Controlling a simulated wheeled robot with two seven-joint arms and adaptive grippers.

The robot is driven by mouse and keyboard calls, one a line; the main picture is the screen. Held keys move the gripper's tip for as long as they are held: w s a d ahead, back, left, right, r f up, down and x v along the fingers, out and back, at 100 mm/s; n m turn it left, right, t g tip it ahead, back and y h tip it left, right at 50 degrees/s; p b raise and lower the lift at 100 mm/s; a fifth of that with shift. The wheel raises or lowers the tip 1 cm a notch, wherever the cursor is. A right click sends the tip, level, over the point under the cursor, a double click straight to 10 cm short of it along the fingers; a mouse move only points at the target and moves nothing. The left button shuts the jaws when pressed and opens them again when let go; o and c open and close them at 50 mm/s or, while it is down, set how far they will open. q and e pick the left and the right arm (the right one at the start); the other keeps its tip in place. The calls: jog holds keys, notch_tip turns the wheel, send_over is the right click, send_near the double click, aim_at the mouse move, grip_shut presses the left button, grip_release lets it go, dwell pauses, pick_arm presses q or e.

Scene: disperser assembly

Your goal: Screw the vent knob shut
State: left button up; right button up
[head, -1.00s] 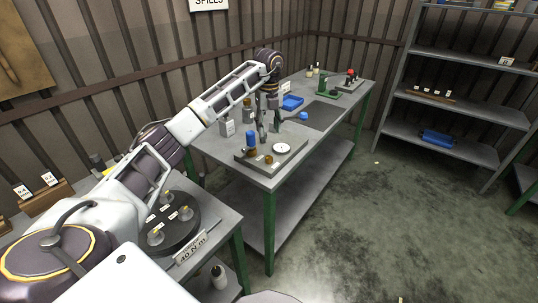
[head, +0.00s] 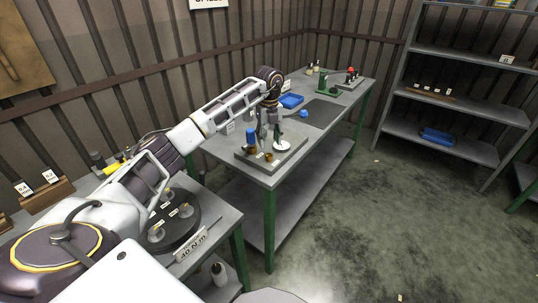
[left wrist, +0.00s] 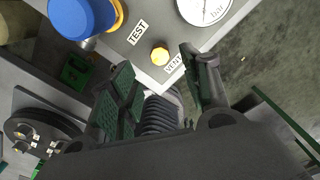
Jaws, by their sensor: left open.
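The vent knob is a small brass knob (left wrist: 159,55) on the grey test plate (left wrist: 133,62), beside the VENT label in the left wrist view. In the head view the small brass knob (head: 268,157) stands near the plate's front edge. My left gripper (head: 271,143) is above the plate with its fingers pointing down. In the left wrist view its open fingers (left wrist: 157,66) lie either side of the line to the knob, with nothing held. I cannot tell how far above the knob they are. My right gripper is not seen.
A blue-topped brass fitting (head: 251,138) stands left of the knob, and a white dial gauge (head: 282,146) lies to the right. A blue tray (head: 291,101) and a green stand (head: 322,84) are farther back on the bench. A round black turntable (head: 170,226) is on the nearer table.

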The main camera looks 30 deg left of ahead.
aim_at(269, 154)
pick_arm(q)
jog(key=shift+f, duration=3.8)
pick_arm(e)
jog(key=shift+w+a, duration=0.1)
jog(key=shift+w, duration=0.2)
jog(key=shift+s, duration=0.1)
pick_arm(q)
jog(key=c, duration=1)
jog(key=shift+c, duration=0.2)
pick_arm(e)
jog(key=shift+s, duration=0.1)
